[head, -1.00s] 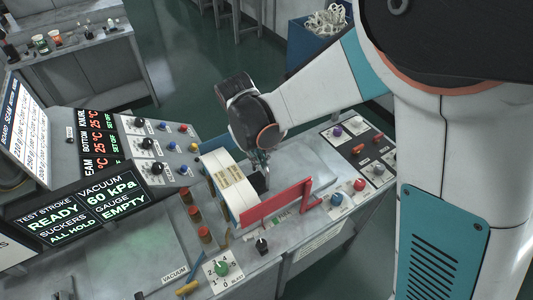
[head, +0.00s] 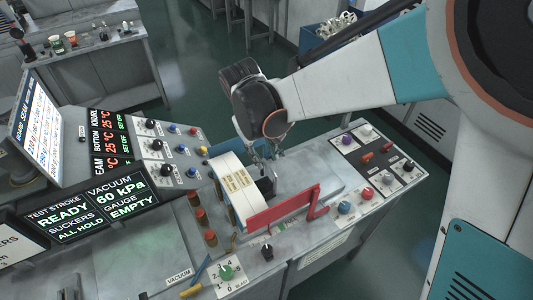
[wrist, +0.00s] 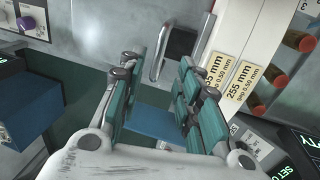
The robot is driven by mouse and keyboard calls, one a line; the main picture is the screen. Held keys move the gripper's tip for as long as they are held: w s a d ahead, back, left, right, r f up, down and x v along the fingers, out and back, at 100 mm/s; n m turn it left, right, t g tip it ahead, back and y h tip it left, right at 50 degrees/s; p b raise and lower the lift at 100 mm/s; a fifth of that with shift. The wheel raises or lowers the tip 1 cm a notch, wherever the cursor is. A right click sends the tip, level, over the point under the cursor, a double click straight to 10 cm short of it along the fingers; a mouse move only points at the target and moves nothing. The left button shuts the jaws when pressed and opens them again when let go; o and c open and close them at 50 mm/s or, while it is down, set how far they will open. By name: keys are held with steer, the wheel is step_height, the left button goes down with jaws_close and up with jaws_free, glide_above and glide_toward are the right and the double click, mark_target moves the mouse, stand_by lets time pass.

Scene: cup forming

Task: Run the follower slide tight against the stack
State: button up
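The stack (head: 236,186) is a cream-white block of blanks with yellow labels reading 255 mm and 0.50 mm; it also shows at the right of the wrist view (wrist: 231,38). The follower slide (head: 266,187) seems to be the small black block on the stack's right side. In the wrist view the black block (wrist: 182,42) sits close beside the stack, with an upright metal handle (wrist: 160,50) on its left. I cannot tell whether block and stack touch. My gripper (head: 269,157) is just above and behind the block; in the wrist view (wrist: 157,68) its teal fingers are apart and empty.
A red bracket (head: 284,211) stands in front of the stack and block. Several brown cylinders (head: 202,216) line the stack's left side. Knob panels (head: 371,163) are at the right. The grey plate (head: 309,173) right of the block is clear.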

steer(key=r, duration=0.2)
steer(key=shift+s+a+r, duration=0.1)
steer(key=shift+a+r, duration=0.15)
steer(key=shift+r, duration=0.05)
